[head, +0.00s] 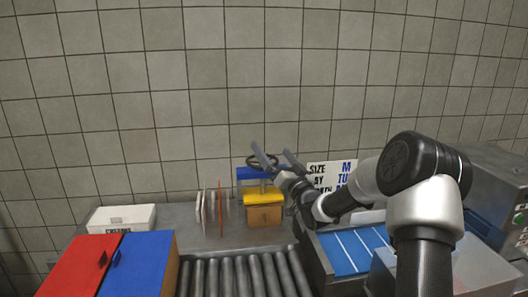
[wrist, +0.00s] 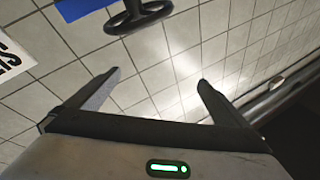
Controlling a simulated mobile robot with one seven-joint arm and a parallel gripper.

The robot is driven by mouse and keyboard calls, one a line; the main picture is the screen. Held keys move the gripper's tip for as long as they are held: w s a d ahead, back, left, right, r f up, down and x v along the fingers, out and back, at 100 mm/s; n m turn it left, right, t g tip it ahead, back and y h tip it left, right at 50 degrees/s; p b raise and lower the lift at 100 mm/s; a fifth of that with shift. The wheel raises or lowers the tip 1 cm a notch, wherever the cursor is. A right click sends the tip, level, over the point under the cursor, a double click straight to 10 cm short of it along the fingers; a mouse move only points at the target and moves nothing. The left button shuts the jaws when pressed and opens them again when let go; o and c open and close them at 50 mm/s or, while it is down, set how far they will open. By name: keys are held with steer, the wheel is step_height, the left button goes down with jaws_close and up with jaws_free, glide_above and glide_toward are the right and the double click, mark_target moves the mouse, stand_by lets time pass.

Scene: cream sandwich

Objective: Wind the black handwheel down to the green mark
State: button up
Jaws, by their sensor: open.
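The black handwheel (head: 262,161) sits on top of a blue and yellow press-like device (head: 256,184) at the back of the counter. I cannot make out a green mark on the device.
A roller conveyor (head: 240,275) lies in front of the device. Thin upright dividers (head: 210,212) stand to its left, with a white box (head: 121,218) and red (head: 80,265) and blue (head: 138,265) cabinets further left. A lettered sign (head: 322,174) and a blue striped surface (head: 350,248) are at right.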

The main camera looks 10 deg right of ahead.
steer(key=s+d+f+n+g+p, duration=0.1)
steer(key=s+d+f+n+g, duration=0.3)
steer(key=s+d+f+n, duration=0.25)
steer(key=shift+m, duration=0.25)
steer(key=x, duration=0.5)
steer(key=a+p+x, duration=0.1)
steer(key=x, duration=0.5)
steer(key=a+f+x, duration=0.1)
steer(key=x, duration=0.5)
steer(key=shift+s, duration=0.25)
steer(key=c, duration=0.8)
